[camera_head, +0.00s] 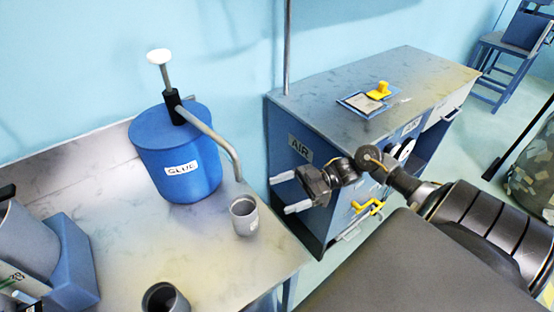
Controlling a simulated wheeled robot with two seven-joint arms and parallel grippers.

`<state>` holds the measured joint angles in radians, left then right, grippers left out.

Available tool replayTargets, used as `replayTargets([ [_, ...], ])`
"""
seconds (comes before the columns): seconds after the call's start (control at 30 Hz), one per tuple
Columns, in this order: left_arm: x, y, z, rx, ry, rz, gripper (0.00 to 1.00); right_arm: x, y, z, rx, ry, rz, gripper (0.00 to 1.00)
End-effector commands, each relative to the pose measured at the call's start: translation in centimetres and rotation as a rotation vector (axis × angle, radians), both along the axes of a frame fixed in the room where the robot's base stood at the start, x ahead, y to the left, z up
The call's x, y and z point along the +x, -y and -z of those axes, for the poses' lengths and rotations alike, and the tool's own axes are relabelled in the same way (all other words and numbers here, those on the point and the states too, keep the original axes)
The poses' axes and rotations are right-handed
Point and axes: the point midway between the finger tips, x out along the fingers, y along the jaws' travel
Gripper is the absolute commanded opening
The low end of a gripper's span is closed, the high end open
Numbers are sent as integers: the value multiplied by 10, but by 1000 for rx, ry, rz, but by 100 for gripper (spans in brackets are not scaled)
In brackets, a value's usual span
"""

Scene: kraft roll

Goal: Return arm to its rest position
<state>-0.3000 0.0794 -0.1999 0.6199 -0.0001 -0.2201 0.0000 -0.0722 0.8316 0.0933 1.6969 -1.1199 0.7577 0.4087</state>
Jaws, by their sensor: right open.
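My right arm (470,220) reaches in from the right edge. Its gripper (291,192) points left, in front of the blue cabinet (310,165) marked AIR. Its two light finger tips are spread apart with nothing between them. The gripper is to the right of a small grey cup (244,214) that stands near the right edge of the left bench, and a gap shows between them. My left gripper does not show.
A blue GLUE pump can (180,160) stands on the bench (120,235), its spout over the grey cup. A dark-mouthed cup (165,298) is at the front. The cabinet top holds a yellow-handled item (379,91). Yellow fittings (367,206) stick out below the gripper.

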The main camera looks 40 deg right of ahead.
Motion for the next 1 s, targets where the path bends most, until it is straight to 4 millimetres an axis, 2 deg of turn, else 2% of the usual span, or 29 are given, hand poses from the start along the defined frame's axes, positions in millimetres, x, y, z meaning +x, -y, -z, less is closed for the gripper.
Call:
replayTargets([
  [0.57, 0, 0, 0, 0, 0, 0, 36, 0, 0, 1, -7, 10, 2, 84],
  [0.67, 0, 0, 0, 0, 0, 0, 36, 13, 6, 11, -77, 52, 58, 84],
  [0.77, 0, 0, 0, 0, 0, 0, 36, 43, 33, 37, -179, 79, 201, 84],
  [0.83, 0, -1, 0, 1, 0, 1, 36, 65, 56, 71, -256, 70, 337, 84],
  [0.9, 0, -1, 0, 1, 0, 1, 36, 79, 80, 115, -333, 30, 479, 84],
  [0.97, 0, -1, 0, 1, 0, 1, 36, 83, 99, 157, -399, -23, 587, 84],
  [1.0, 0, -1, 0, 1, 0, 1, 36, 81, 110, 185, -442, -62, 650, 84],
])
